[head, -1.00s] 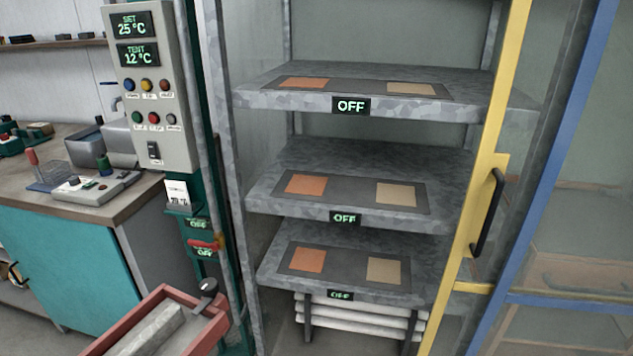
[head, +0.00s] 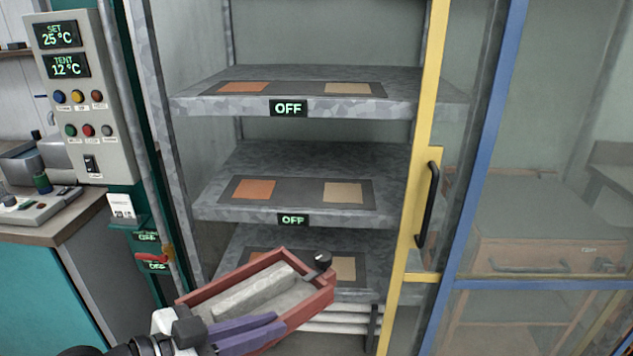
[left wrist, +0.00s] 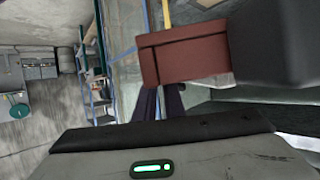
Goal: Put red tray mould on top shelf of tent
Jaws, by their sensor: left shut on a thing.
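The red tray mould (head: 305,312) is a shallow open box with a grey block inside and a black knob at its far right corner. My left gripper (head: 248,330) has its purple fingers shut on the mould's near wall. The mould is held in front of the tent's lowest visible shelf, below the top shelf (head: 225,105), and hides part of the lower one. The top shelf is grey, with an orange and a tan panel and an OFF display. In the left wrist view the mould (left wrist: 185,60) shows just beyond the fingers (left wrist: 160,102). My right gripper is not in view.
The middle shelf (head: 390,205) has similar panels and is clear. A yellow frame (head: 422,130) with a black handle (head: 428,205) borders the shelves on the right. A grey post and a control panel (head: 80,95) stand on the left. The top shelf is empty.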

